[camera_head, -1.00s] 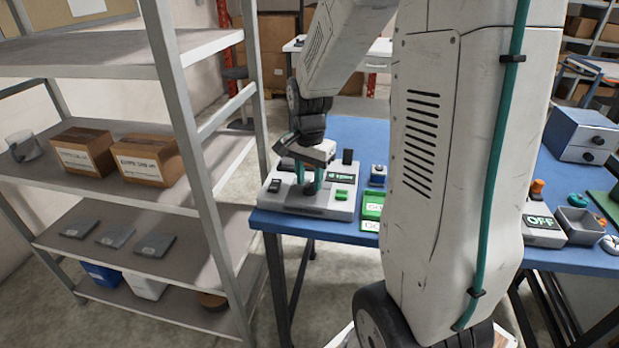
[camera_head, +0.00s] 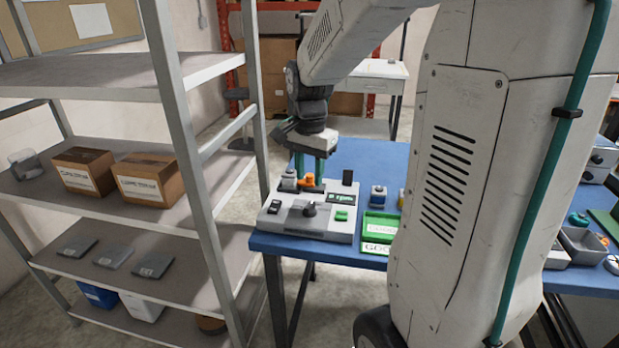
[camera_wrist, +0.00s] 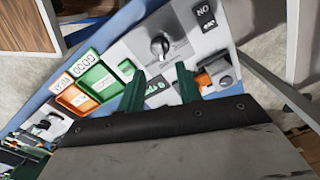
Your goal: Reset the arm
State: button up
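My gripper (camera_head: 310,166) hangs over the back of a light grey control station (camera_head: 275,224) on the blue table. In the wrist view my gripper (camera_wrist: 160,87) shows two green fingers spread apart with nothing between them. The station carries a dark knob (camera_head: 309,209), a black switch (camera_head: 274,206), a green button (camera_head: 341,215) and a small green-lit display (camera_head: 344,198). An orange piece (camera_head: 306,181) sits at the back of the station, close to my fingers; it also shows right of the fingers in the wrist view (camera_wrist: 203,80).
An orange tray (camera_wrist: 76,99) shows in the wrist view. A grey metal shelf (camera_head: 205,195) with cardboard boxes (camera_head: 147,181) stands close on the left. A grey bin (camera_head: 581,243) sits at far right.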

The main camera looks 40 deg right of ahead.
dwell(0.5)
jog(key=shift+s+a+f+n, duration=0.1)
jog(key=shift+s+n, duration=0.1)
jog(key=shift+n, duration=0.4)
jog(key=s+a+r+n, duration=0.3)
jog(key=s+a+n, duration=0.3)
jog(key=s, duration=0.3)
jog(key=s+a+r+n+t, duration=0.1)
jog(key=s+a+r+n, duration=0.2)
jog(key=s+a+n, duration=0.4)
jog(key=s+a, duration=0.1)
jog(key=s, duration=0.2)
jog(key=shift+s+a, duration=0.2)
jog(key=shift+a, duration=0.15)
jog(key=shift+r, duration=0.1)
